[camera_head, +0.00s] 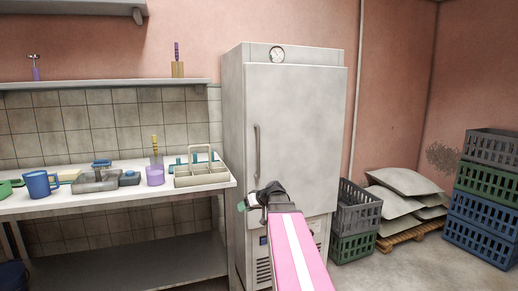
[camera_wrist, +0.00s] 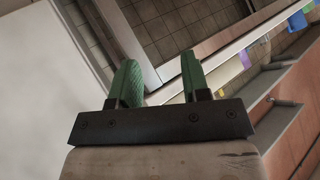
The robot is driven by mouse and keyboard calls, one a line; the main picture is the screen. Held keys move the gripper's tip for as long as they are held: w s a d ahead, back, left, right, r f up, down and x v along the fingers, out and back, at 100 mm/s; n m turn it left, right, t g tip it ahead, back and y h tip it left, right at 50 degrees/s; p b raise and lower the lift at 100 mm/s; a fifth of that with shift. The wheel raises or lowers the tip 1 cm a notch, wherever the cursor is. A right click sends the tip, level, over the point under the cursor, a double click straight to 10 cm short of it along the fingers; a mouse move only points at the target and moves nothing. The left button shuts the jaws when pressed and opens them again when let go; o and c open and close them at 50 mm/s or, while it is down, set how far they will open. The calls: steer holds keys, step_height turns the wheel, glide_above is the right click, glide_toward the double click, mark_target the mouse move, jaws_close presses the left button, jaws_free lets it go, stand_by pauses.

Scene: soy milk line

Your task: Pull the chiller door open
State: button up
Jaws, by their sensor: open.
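The chiller (camera_head: 235,130) is a tall pale grey cabinet in the middle of the head view. Its door (camera_head: 305,120) looks shut and has a vertical bar handle (camera_head: 257,150) along its left side. My gripper (camera_head: 243,203) is in front of the chiller's lower left part, below the handle and apart from it. In the wrist view my gripper (camera_wrist: 160,78) shows two green fingers spread apart with nothing between them. A pale flat surface fills the left of the wrist view; I cannot tell surely what it is. The handle is not clearly seen there.
A counter (camera_head: 100,200) left of the chiller carries a blue mug (camera_head: 40,184), a purple cup (camera_head: 155,175) and a divided carrier (camera_head: 201,175). Stacked crates (camera_head: 355,210) stand close to the chiller's right side. Sacks (camera_head: 405,183) lie on a pallet farther right. The floor at right front is clear.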

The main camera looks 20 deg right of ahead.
steer(key=w+d+r+n+t+y, duration=0.15)
steer(key=d+r+t, duration=0.25)
steer(key=d+r, duration=0.6)
steer(key=w+d+r+n+t+y, duration=0.1)
steer(key=w+d+r+n+t, duration=0.2)
steer(key=d+r, duration=0.75)
steer(key=w+a+r+m, duration=0.1)
steer(key=w+a+r, duration=0.2)
steer(key=w+a, duration=0.6)
steer(key=shift+a+t, duration=0.3)
steer(key=shift+a, duration=0.05)
